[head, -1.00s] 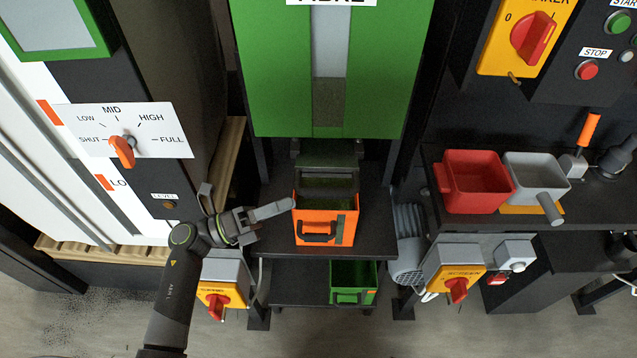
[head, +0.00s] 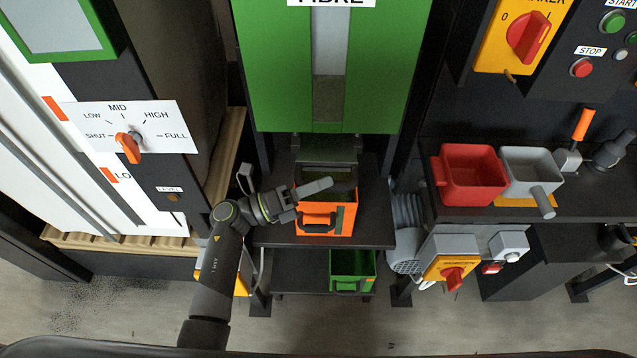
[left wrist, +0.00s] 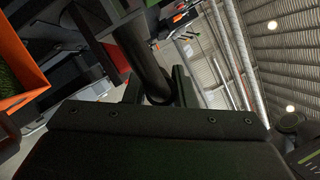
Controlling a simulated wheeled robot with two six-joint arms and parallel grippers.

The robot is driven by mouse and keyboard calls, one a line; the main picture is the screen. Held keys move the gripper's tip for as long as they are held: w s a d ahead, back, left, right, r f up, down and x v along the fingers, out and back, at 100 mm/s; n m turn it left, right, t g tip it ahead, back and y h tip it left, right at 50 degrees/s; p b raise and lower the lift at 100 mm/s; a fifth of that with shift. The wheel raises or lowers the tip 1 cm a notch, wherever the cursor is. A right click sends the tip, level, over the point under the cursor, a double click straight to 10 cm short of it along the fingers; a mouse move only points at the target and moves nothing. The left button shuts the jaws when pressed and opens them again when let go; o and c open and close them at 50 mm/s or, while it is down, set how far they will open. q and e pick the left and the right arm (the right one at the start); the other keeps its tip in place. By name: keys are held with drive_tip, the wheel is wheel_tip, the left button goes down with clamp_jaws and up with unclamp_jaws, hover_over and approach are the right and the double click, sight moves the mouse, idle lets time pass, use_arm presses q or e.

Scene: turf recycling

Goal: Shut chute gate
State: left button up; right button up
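The green hopper marked FIBRE (head: 275,75) stands at the back centre, with a dark chute outlet (head: 328,147) at its foot. An orange bin (head: 340,222) with a black handle sits under the outlet; green stuff shows inside it in the left wrist view (left wrist: 8,78). My right gripper is out of view.
A red tub (head: 468,178) and a grey scoop (head: 530,170) rest on the right bench. A green bin (head: 352,272) is on the lower shelf. A motor (head: 407,235) and a yellow switch box (head: 448,270) stand right of the bin. Floor is free in front.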

use_arm(q)
clamp_jaws()
drive_tip(key=w+b, duration=0.2)
drive_tip(key=w, duration=0.1)
drive_tip(key=shift+w+f+b, duration=0.15)
drive_tip(key=shift+w+b, duration=0.1)
drive_tip(key=shift+b, duration=0.05)
drive_tip(key=shift+w, duration=0.25)
drive_tip(key=o, duration=0.5)
unclamp_jaws()
drive_tip(key=shift+s, duration=0.1)
drive_tip(key=shift+a, duration=0.3)
drive_tip(key=b, duration=0.5)
approach(334, 166)
drive_tip(key=v, duration=0.5)
drive_tip(key=shift+s+a+p, duration=0.1)
drive_tip(key=shift+a+p, duration=0.05)
drive_tip(key=shift+p, duration=0.15)
